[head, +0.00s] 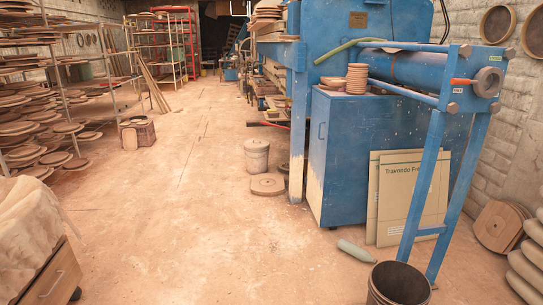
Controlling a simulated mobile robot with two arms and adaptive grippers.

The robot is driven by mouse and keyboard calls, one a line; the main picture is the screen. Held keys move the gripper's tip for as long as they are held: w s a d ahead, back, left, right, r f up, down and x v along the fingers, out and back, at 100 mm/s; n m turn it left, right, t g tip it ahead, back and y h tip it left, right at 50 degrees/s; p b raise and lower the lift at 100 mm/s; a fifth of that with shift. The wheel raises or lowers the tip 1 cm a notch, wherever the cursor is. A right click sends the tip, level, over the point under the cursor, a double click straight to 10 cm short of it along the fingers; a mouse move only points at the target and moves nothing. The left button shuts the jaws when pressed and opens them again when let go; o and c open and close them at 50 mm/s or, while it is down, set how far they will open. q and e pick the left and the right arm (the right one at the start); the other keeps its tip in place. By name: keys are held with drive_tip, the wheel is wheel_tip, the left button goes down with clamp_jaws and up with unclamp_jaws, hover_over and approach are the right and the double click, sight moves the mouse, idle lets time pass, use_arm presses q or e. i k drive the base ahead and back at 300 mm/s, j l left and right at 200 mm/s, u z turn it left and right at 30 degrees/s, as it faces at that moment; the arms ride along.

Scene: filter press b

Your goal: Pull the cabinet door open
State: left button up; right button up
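A blue metal cabinet (385,150) stands at the right of the head view, under the blue press frame. I cannot tell from the picture which of the two the task means. Neither of my grippers is in view.
Cardboard sheets (410,195) lean against the blue cabinet's front. A grey-green bottle (356,251) lies before them, near a dark bucket (398,284). A pale bucket (257,155) and a round disc (267,184) stand left of the cabinet. The middle floor is clear.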

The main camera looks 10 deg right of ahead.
sight(319, 111)
drive_tip(key=i+l+z, duration=0.1)
drive_tip(key=i, duration=0.85)
drive_tip(key=i+l, duration=0.2)
drive_tip(key=i, duration=0.8)
drive_tip(key=l+z, duration=0.05)
